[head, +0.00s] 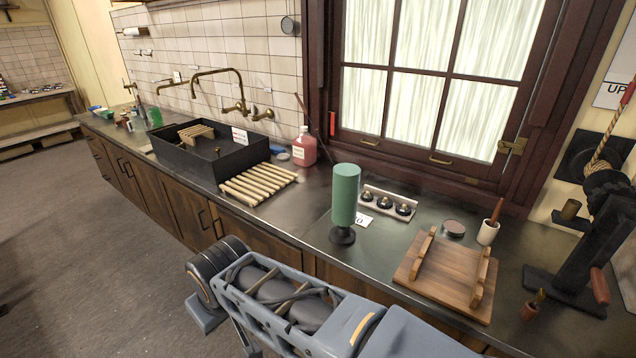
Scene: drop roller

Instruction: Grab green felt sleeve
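A green felt sleeve (345,194) stands upright on a small dark round base (342,236) on the dark countertop (302,218), right of the middle of the view. It looks like a tall plain cylinder. Whether it is fixed to the base or sits around something inside cannot be seen. My arm crosses the bottom of the view in front of the counter. My gripper is not in view.
A metal panel with knobs (388,203) lies behind the sleeve. A wooden tray (446,278) with raised side rails is to its right. A slatted wooden rack (258,182), pink bottle (304,148) and black sink (212,150) are to its left. A window stands behind.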

